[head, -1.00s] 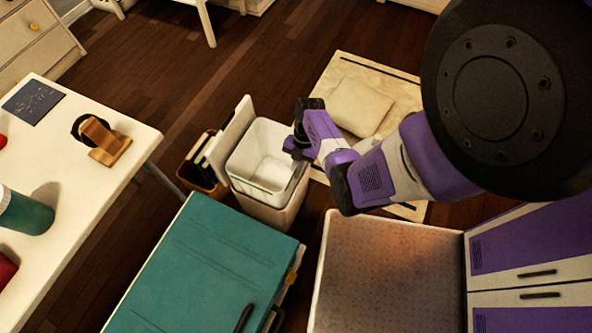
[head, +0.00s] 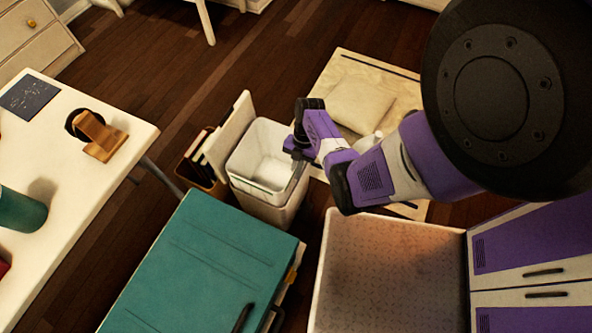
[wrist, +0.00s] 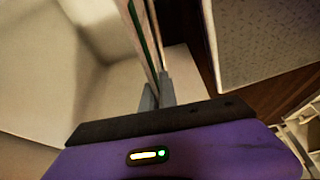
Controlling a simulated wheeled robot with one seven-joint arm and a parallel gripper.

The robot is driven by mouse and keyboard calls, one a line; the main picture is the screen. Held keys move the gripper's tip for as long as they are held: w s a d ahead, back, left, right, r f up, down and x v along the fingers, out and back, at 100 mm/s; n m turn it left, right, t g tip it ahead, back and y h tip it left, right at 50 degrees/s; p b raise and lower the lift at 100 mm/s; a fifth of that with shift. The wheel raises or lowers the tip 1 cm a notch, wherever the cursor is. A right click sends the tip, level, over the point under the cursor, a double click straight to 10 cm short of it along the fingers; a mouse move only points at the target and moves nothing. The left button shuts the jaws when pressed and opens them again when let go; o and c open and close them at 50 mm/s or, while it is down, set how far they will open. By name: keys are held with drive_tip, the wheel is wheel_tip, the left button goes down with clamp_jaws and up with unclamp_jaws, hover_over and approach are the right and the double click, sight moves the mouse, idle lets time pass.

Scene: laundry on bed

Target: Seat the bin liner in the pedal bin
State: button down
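The pedal bin (head: 262,208) stands on the floor left of my arm, with its pale lid (head: 229,133) upright at its left side. The white bin liner (head: 262,142), an open bucket, is in the mouth of the bin. How deep it sits cannot be told. In the wrist view, the fingers of my gripper (wrist: 157,95) are close together on a thin upright wall, which looks like the liner's rim. The liner's pale inside (wrist: 105,75) fills the left of that view.
A brown box (head: 196,168) with pale boards stands left of the bin. A teal-topped cabinet (head: 200,265) is close in front. A mat with a cushion (head: 360,103) lies behind my arm, with a small whitish object (head: 368,142) beside it. A white table (head: 110,180) is at left.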

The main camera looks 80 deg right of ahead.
drive_tip(key=shift+f+b, duration=2.45)
drive_tip(key=shift+f, duration=0.35)
drive_tip(key=c, duration=2.1)
unclamp_jaws()
drive_tip(key=o, duration=0.5)
drive_tip(key=shift+p+v, duration=0.95)
drive_tip(key=shift+v, duration=2.95)
